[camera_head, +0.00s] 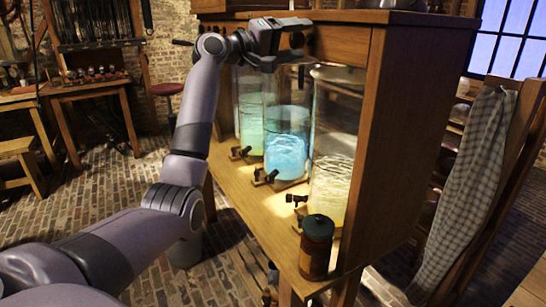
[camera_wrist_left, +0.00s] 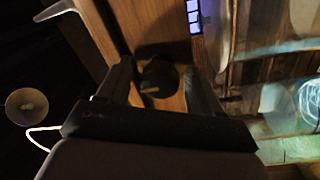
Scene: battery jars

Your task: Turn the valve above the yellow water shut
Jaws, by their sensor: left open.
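The jar of yellow water (camera_head: 331,175) stands nearest on the wooden cabinet's shelf, to the right of a jar of blue water (camera_head: 286,145) and a jar of green water (camera_head: 251,125). My left gripper (camera_head: 300,42) is open at the cabinet's upper front panel, above the jars. A dark round valve knob (camera_wrist_left: 158,78) with a small lighter handle shows between its two fingers in the left wrist view, with gaps on both sides. The gripper partly hides this knob in the head view, and I cannot tell for certain which jar it is above. My right gripper is not in view.
Small dark taps, one by the yellow jar (camera_head: 297,199), stick out low in front of the jars. A brown canister with a dark lid (camera_head: 316,245) stands at the shelf's near end. A checked cloth (camera_head: 470,180) hangs at the right.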

